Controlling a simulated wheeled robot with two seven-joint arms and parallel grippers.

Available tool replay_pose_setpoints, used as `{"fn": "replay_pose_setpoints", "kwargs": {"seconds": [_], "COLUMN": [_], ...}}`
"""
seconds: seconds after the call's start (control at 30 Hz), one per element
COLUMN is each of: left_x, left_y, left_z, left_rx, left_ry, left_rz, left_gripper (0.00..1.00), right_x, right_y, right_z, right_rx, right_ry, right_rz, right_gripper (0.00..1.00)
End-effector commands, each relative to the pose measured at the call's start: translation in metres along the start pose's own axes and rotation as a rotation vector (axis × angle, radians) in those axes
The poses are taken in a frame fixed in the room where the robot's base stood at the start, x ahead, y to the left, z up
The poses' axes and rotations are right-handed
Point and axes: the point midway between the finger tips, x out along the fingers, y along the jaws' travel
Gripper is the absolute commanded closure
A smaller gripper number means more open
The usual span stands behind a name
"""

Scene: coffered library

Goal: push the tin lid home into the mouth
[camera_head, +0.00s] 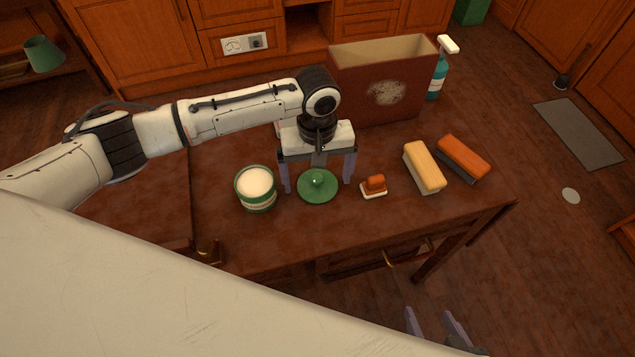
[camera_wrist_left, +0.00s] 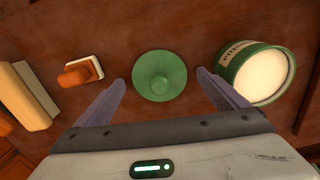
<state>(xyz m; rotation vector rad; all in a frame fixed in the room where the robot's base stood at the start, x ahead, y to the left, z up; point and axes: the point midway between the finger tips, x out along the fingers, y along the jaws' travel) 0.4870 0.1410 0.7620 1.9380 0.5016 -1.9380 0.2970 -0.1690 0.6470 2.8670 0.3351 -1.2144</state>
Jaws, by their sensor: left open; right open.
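The green tin lid (camera_head: 317,187), round with a knob on top, lies on the table. The green tin (camera_head: 256,190) with a pale label stands upright to its left; its mouth shows a cream-white surface. My left gripper (camera_head: 318,184) is open and points down over the lid, one finger on either side of it. In the left wrist view the lid (camera_wrist_left: 160,76) sits between the two fingertips, apart from both, and the tin (camera_wrist_left: 256,75) is just right of the right finger. My right gripper (camera_head: 437,322) is open and empty, below the table's front edge at the bottom of the head view.
A small orange-handled stamp-like block (camera_head: 375,185) lies just right of the lid. A yellow-topped brush (camera_head: 424,166) and an orange-topped brush (camera_head: 463,157) lie further right. A brown box (camera_head: 380,85) and a teal spray bottle (camera_head: 439,72) stand behind. The table front (camera_head: 330,235) is clear.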

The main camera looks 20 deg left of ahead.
Motion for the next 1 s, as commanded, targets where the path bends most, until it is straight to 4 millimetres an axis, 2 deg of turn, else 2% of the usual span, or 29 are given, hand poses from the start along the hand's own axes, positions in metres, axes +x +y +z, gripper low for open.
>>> {"fn": "replay_pose_setpoints", "kwargs": {"seconds": [0.23,0.5,0.77,0.87,1.0], "left_x": [0.002,0.002,-0.001,-0.012,-0.039], "left_y": [0.000,0.000,0.001,0.001,0.001], "left_z": [0.000,0.000,0.000,0.000,0.000], "left_rx": [0.001,0.001,0.001,0.001,0.001], "left_ry": [0.000,0.000,0.000,0.001,0.002], "left_rz": [0.000,0.000,0.001,0.003,0.004], "left_gripper": [0.07,0.51,0.51,0.51,0.51], "right_x": [0.001,0.000,-0.001,-0.002,-0.004], "right_y": [0.000,0.000,0.000,0.000,-0.001], "right_z": [-0.003,-0.001,0.001,0.000,-0.001], "right_rx": [-0.001,0.000,0.000,0.000,0.000], "right_ry": [0.005,0.002,-0.002,-0.003,-0.004], "right_rz": [0.000,0.000,0.000,0.000,0.000], "right_gripper": [0.43,0.43,0.43,0.43,0.43]}}
